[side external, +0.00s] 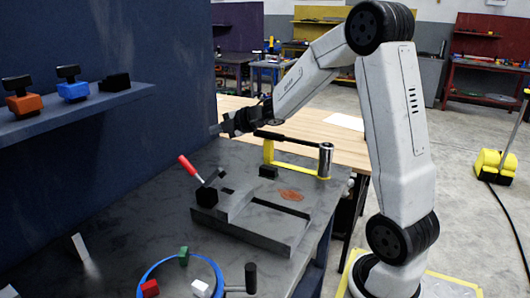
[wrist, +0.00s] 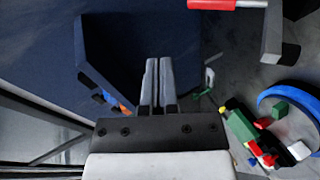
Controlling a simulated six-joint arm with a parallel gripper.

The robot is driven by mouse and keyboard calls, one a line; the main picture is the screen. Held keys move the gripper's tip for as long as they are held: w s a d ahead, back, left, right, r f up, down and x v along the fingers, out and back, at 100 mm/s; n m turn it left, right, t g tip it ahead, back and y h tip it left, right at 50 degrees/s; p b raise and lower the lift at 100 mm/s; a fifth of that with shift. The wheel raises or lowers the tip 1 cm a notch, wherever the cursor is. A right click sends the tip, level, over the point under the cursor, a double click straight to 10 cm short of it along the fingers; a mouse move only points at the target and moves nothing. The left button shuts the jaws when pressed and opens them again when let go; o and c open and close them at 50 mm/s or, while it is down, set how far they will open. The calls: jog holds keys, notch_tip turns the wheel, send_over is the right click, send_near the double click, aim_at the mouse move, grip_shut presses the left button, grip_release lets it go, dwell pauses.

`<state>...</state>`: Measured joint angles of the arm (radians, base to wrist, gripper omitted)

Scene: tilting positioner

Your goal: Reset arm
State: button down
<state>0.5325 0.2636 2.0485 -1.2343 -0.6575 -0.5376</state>
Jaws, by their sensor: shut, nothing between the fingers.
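My gripper (side external: 214,129) is raised above the back of the grey workbench, close to the dark blue wall panel, with its fingers pointing left. In the wrist view my gripper (wrist: 158,62) has its two fingers side by side, shut and empty. It touches nothing that I can see. The tilting positioner (side external: 270,236), a grey frame with a black block (side external: 206,196) and a red-handled lever (side external: 188,165), stands on the bench below and in front of the gripper. The red handle also shows at the top of the wrist view (wrist: 212,4).
A yellow stand with a black bar and silver cylinder (side external: 325,160) is behind the positioner. A blue ring (side external: 219,270) surrounds red, green and white blocks at the front. A wall shelf (side external: 75,112) at left holds orange, blue and black pieces. Bare bench lies left of the positioner.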

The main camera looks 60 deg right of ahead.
jog(key=s+a+f+m+g+h, duration=0.1)
jog(key=s+a+f+m+g, duration=0.4)
jog(key=s, duration=0.5)
jog(key=s+a+f+m+g, duration=0.5)
jog(key=s+a+f+m, duration=0.4)
jog(key=s+a+m, duration=0.2)
jog(key=shift+a+f+m+g+h, duration=0.35)
jog(key=shift+a+m, duration=0.2)
jog(key=shift+m, duration=0.25)
